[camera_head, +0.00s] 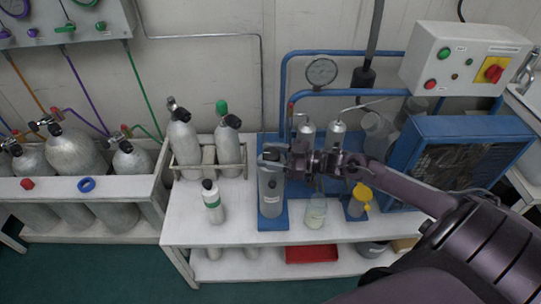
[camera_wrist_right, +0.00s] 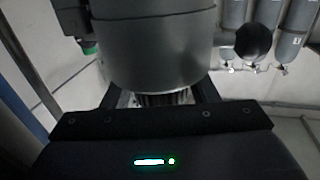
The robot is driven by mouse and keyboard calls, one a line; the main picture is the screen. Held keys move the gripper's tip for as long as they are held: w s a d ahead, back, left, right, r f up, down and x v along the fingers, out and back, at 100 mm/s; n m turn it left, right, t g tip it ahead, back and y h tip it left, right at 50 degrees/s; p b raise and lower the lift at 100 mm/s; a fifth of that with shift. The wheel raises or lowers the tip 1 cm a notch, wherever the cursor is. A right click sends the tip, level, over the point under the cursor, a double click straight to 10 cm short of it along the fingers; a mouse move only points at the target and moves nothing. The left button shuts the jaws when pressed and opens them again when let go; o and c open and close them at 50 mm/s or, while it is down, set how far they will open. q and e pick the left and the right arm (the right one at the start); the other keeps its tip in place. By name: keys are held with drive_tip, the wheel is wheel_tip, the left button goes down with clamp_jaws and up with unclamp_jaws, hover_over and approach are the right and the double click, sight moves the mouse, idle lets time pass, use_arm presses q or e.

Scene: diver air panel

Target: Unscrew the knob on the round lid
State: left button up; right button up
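A grey cylindrical housing (camera_head: 270,192) stands upright on a blue base on the white bench. Its upper end fills the top of the right wrist view (camera_wrist_right: 155,50), which looks upside down. A narrower ribbed knob (camera_wrist_right: 165,98) shows at the lid end, partly hidden by my gripper body. My right gripper (camera_head: 276,157) reaches in from the right at the top of the housing. In the wrist view its dark fingers lie on both sides of the knob, with light gaps seeming to show between, so it looks open. My left gripper is in neither view.
A clear jar (camera_head: 315,213) and a yellow-topped cup (camera_head: 360,197) stand right, below my arm. Racked cylinders (camera_head: 185,142), a pressure gauge (camera_head: 321,72) and a blue-framed unit (camera_head: 403,150) are behind or beside.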

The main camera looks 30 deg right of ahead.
drive_tip(key=shift+o, duration=1.2)
drive_tip(key=v, duration=0.7)
drive_tip(key=shift+s+d, duration=0.25)
drive_tip(key=shift+s, duration=0.05)
